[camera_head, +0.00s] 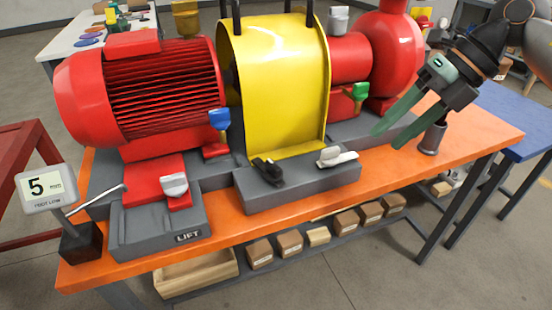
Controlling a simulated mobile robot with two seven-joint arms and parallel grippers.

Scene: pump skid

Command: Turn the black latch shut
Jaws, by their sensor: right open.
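The black latch (267,171) sits on the left part of a grey block in front of the yellow guard (275,85). A white latch (336,157) sits on the same block to its right. My right gripper (388,137) comes in from the upper right. Its green fingers are apart, empty and point down to the left. It is well to the right of the black latch and touches neither latch. My left gripper is out of view.
The red motor (140,90) stands left of the guard. Blue (219,120) and green (360,92) handles stick up nearby. A grey cylinder (432,138) stands below the right gripper.

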